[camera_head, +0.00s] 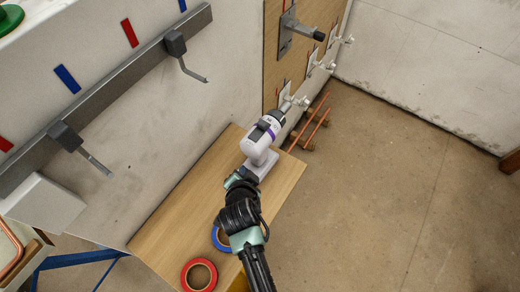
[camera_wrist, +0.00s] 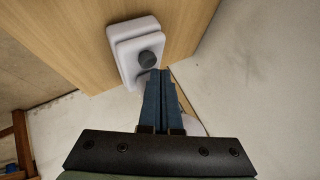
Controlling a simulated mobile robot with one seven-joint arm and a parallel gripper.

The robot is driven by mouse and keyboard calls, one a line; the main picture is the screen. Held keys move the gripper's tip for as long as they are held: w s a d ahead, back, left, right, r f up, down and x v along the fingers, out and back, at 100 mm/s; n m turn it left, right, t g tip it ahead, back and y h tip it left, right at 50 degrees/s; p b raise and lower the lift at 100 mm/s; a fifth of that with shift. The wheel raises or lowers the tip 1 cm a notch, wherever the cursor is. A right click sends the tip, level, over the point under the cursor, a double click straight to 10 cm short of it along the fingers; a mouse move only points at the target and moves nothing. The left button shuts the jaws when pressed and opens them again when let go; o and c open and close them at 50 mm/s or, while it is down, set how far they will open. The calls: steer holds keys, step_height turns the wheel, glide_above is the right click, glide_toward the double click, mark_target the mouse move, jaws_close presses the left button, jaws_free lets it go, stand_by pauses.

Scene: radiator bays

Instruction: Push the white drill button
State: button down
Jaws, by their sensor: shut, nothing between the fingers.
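The white drill (camera_head: 258,145) with purple and dark parts stands on the wooden bench top (camera_head: 190,205), its bit toward the wall panel. In the wrist view its white base block (camera_wrist: 122,50) lies against the wood and carries a round dark grey button-like disc (camera_wrist: 148,60). My gripper (camera_head: 240,179) is close beside the drill's base on the near side. In the wrist view my gripper (camera_wrist: 160,73) is shut and empty, its fingertips just below the disc. I cannot tell whether they touch the drill. The fingers hide part of the white drill body behind them.
A red tape roll (camera_head: 199,275) and a partly hidden blue roll (camera_head: 221,240) lie at the bench's near end. Hooks (camera_head: 93,160) stick out from the wall rail. Copper pipes (camera_head: 311,128) lie beyond the drill. The floor at right is clear.

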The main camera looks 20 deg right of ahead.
mark_target(256, 155)
steer(key=shift+f, duration=0.1)
stand_by(0.3)
steer(key=shift+f+b, duration=0.4)
steer(key=shift+r+p, duration=0.45)
steer(key=shift+r, duration=0.15)
step_height(256, 155, up, 6)
steer(key=p, duration=0.5)
stand_by(0.6)
